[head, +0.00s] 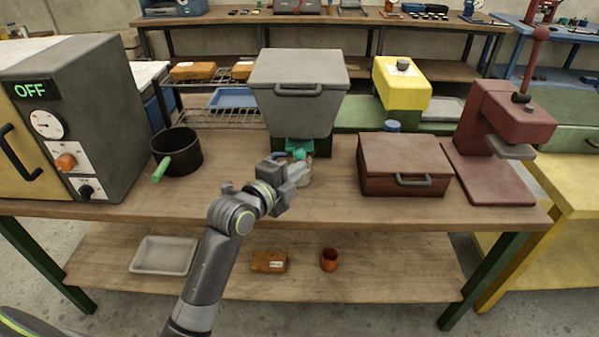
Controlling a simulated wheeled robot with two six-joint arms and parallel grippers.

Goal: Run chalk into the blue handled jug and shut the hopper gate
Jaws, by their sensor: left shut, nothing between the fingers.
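The grey hopper (297,92) with a lidded top stands at the back middle of the bench. A teal part (300,146) shows under it at its outlet; I cannot tell whether the gate is open or shut. A pale, see-through vessel (304,180) seems to stand below the outlet, mostly hidden by my gripper. Its handle and contents cannot be made out. My left gripper (296,168) is shut and empty, right in front of the outlet and the vessel. I cannot tell whether it touches either. My right gripper is not in view.
A black pot (184,158) with a green handle stands left, beside a grey machine (95,110) reading OFF. A brown lidded box (403,160) and a dark red press (492,150) stand right. A yellow-topped device (402,85) is behind. The bench front is clear.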

